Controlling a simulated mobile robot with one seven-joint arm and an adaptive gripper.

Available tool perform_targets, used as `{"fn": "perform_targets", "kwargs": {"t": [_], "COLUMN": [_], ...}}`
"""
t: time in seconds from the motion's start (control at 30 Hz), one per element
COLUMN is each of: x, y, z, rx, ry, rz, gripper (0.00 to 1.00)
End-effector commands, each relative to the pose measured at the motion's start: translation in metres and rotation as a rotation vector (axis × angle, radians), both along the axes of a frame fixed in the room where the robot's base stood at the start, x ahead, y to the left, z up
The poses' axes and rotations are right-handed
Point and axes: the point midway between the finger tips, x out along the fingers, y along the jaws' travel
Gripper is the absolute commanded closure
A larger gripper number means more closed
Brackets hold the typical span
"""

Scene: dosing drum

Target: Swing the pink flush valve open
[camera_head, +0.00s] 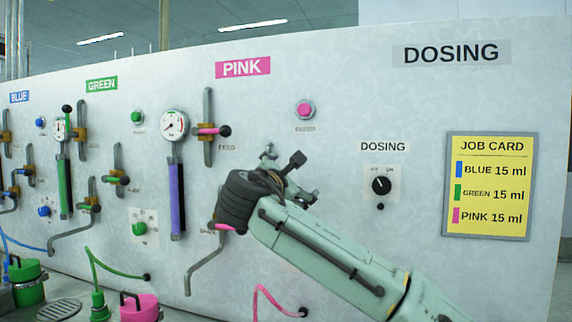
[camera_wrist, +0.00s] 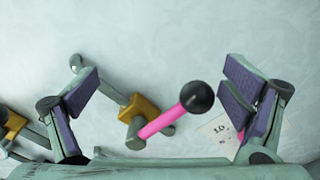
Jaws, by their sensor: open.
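In the wrist view a pink lever (camera_wrist: 158,124) with a black ball knob (camera_wrist: 196,97) sits on a brass valve body (camera_wrist: 139,107). It slants up to the right from the body. My gripper (camera_wrist: 160,92) is open, with its purple-padded fingers spread on either side of this valve; no contact shows. In the head view my gripper (camera_head: 284,172) is at the panel under the PINK sign (camera_head: 243,67). An upper pink lever (camera_head: 207,131) and a lower pink lever (camera_head: 222,227) show there. My gripper hides part of this section, and I cannot tell which pink valve is the flush one.
A pressure gauge (camera_head: 174,124) and purple tube (camera_head: 177,198) stand left of my gripper. A dosing switch (camera_head: 381,185) and a job card (camera_head: 489,186) are to the right. Another brass valve (camera_wrist: 12,125) is at the wrist view's left edge. A bent pipe (camera_head: 205,268) hangs below.

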Motion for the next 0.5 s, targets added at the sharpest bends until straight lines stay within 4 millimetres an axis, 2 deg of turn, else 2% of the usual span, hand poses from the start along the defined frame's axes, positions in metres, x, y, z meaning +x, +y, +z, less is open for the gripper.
{"fn": "perform_targets", "kwargs": {"t": [0.2, 0.5], "x": [0.002, 0.003], "y": [0.006, 0.013], "z": [0.016, 0.022], "rx": [0.001, -0.001], "ry": [-0.001, -0.003], "rz": [0.001, 0.006], "gripper": [0.07, 0.07]}}
